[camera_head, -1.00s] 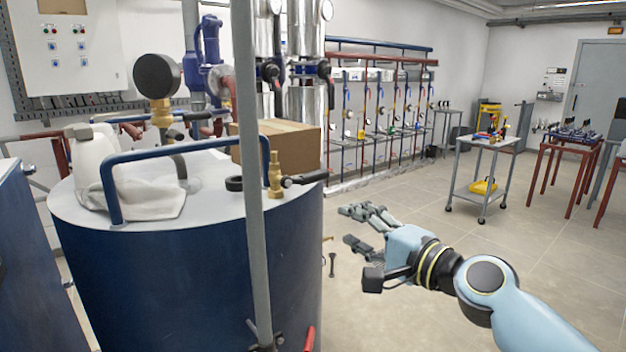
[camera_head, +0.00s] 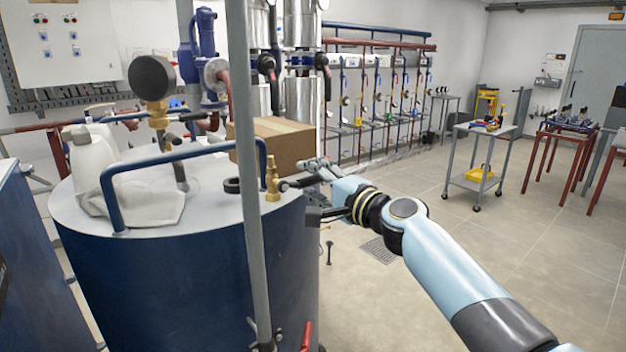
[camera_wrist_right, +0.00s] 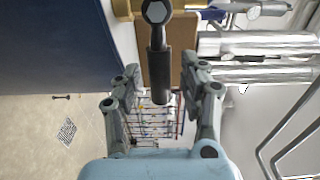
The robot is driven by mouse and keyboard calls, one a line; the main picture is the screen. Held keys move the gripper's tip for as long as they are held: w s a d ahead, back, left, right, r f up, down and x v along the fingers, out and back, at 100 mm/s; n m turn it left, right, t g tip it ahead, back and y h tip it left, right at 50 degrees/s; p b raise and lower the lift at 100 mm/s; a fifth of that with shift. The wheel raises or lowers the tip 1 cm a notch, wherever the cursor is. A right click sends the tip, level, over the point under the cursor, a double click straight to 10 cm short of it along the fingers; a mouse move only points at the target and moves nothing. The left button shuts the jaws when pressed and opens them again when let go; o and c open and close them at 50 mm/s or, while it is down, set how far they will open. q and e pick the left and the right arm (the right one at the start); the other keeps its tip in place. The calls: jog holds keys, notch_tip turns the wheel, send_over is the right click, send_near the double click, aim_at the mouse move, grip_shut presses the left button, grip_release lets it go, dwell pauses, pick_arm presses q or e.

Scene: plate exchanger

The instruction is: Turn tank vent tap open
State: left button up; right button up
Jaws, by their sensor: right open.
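The tank vent tap is a brass fitting (camera_head: 272,180) standing upright at the right edge of the blue tank's top (camera_head: 170,290). Its black lever points right in the head view. In the right wrist view the black lever (camera_wrist_right: 160,62) comes down from the top, with brass (camera_wrist_right: 122,8) beside its upper end. My right gripper (camera_head: 310,172) is at the lever's free end. In the wrist view its open fingers (camera_wrist_right: 164,82) stand on either side of the lever's end, with gaps visible. My left gripper is not in view.
A cardboard box (camera_head: 275,143) stands close behind the tap. A grey vertical pole (camera_head: 246,250) rises in front of the tank, left of the tap. A blue rail (camera_head: 180,155), a white jug (camera_head: 90,160) and a gauge (camera_head: 152,77) are further left.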

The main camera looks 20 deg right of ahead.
jog(key=shift+w, duration=0.1)
grip_shut()
dwell(0.5)
